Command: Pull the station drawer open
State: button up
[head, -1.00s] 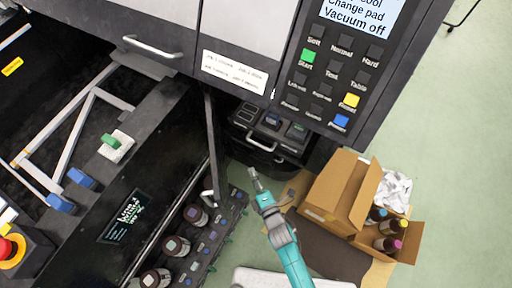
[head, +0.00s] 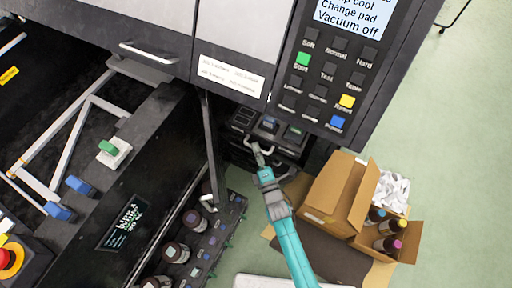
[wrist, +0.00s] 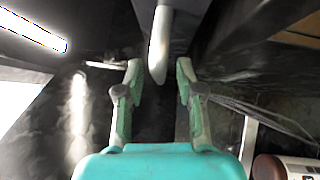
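The dark station drawer (head: 290,150) sits low under the printer cabinet. My gripper (head: 258,149) is at its front, over the drawer handle, which it partly hides in the head view. In the wrist view, my gripper (wrist: 159,75) is open, with one finger on each side of a pale bar that looks like the drawer handle (wrist: 160,45). Gaps show between the bar and both fingers. The drawer looks closed, though my gripper covers part of its front.
A rack of dark-capped bottles (head: 193,218) is at the left of my arm. The control panel (head: 325,80) overhangs above the drawer. Green floor is free at the far right.

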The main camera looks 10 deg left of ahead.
jog(key=shift+w+a, duration=0.2)
jog(key=shift+w, duration=0.25)
jog(key=shift+r, duration=0.1)
grip_shut()
